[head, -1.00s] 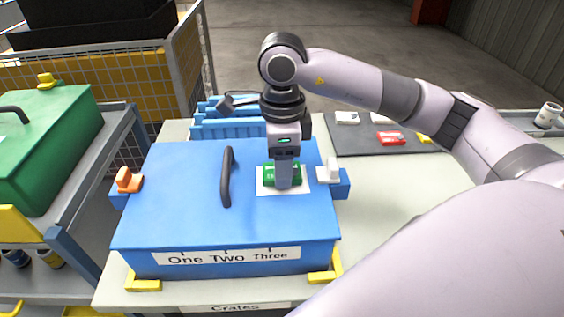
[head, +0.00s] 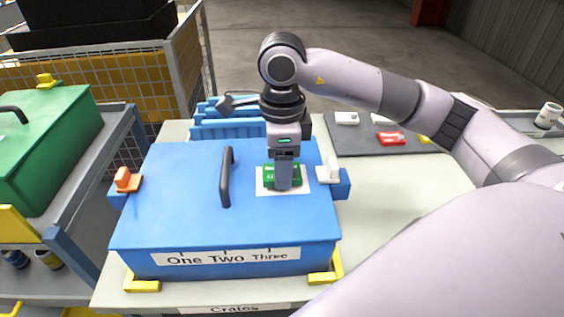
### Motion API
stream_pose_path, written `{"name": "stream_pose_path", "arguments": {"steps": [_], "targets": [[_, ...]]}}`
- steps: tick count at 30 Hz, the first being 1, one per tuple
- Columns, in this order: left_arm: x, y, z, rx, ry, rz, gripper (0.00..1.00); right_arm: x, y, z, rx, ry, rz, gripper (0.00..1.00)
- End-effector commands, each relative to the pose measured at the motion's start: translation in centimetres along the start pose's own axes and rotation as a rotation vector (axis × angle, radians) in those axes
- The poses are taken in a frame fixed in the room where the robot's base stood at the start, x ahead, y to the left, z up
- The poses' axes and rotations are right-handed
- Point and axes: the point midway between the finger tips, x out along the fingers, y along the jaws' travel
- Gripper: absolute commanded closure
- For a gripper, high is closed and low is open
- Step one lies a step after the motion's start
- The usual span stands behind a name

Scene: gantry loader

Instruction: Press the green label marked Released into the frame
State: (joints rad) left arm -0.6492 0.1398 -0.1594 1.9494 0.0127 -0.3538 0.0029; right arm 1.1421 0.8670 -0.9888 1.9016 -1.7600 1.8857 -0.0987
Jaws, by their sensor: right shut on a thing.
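The green label (head: 270,174) lies at the white frame (head: 266,189) on the lid of the blue crate (head: 185,205). My right gripper (head: 283,187) points straight down and is shut on the green label, at the frame. The fingers hide the middle of the label, and its wording is too small to read. Whether the label is fully seated in the frame I cannot tell. My left gripper is not in view.
A black handle (head: 227,177) stands up from the lid left of the frame. An orange latch (head: 127,180) and a white latch (head: 333,170) flank the crate. A dark mat (head: 360,140) holds a red label (head: 390,138) and white ones. A green crate (head: 45,145) stands left.

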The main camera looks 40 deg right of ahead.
Motion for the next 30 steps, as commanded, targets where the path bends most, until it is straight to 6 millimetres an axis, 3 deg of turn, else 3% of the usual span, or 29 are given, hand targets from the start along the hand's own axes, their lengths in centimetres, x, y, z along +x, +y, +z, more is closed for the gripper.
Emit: {"name": "stream_pose_path", "arguments": {"steps": [14,15,17,23,25,30], "targets": [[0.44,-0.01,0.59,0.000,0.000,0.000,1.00,0.65,0.01,0.00,0.000,0.000,0.000,0.77],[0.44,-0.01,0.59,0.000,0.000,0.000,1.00,0.65,0.01,0.00,0.000,0.000,0.000,0.38],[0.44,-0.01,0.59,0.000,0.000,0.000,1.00,0.66,0.01,0.00,0.000,0.000,0.000,0.19],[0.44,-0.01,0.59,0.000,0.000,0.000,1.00,0.65,0.01,0.00,0.000,0.000,0.000,0.18],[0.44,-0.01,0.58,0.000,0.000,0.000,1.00,0.66,0.01,-0.01,0.000,0.000,0.000,0.02],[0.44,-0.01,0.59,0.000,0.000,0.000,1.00,0.66,0.01,-0.01,0.000,0.000,0.000,0.00]]}}
